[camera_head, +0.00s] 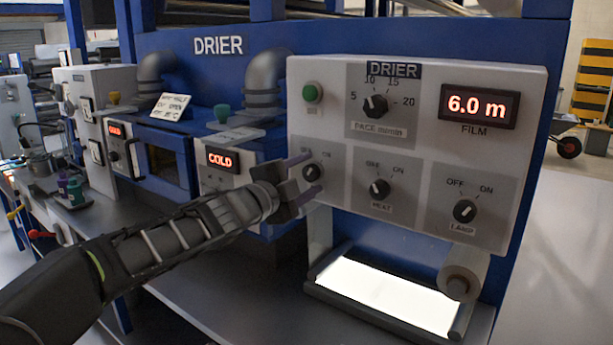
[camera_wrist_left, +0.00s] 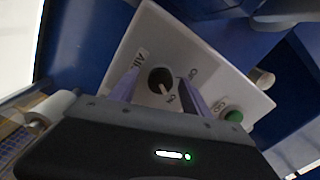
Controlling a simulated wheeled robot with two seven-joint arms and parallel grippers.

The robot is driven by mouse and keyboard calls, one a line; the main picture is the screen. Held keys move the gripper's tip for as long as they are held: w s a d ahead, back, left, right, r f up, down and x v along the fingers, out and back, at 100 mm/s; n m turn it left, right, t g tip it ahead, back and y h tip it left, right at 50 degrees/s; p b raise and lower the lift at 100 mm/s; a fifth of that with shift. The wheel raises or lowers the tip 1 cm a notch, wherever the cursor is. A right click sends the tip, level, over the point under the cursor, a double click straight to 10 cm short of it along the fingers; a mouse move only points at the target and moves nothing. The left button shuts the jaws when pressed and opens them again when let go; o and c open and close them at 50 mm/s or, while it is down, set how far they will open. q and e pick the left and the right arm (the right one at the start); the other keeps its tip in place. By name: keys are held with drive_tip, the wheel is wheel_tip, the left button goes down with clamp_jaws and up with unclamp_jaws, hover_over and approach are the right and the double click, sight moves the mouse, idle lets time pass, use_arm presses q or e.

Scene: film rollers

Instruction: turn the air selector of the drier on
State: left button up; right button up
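The drier's control panel (camera_head: 417,150) is white, with a row of black knobs. The air selector (camera_head: 311,172) is the leftmost knob of the lower row. My left gripper (camera_head: 305,173) is at it, fingers open to either side. In the left wrist view the air selector (camera_wrist_left: 160,80) sits between the two purple fingers (camera_wrist_left: 158,92), with a visible gap on each side. Its white mark points down and slightly right there, toward a small label that looks like ON. The AIR label (camera_wrist_left: 141,58) shows beside it. My right gripper is in neither view.
The heat knob (camera_head: 379,188) and lamp knob (camera_head: 464,210) are to the right. The pace dial (camera_head: 375,105), a green button (camera_head: 312,93) and a red "6.0 m" display (camera_head: 479,105) are above. A lit light table (camera_head: 385,295) lies below. A "COLD" display (camera_head: 220,160) is left.

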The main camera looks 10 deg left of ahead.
use_arm(q)
drive_tip(key=shift+s, duration=0.1)
drive_tip(key=v, duration=0.7)
drive_tip(key=shift+s, duration=0.3)
drive_tip(key=shift+a, duration=0.1)
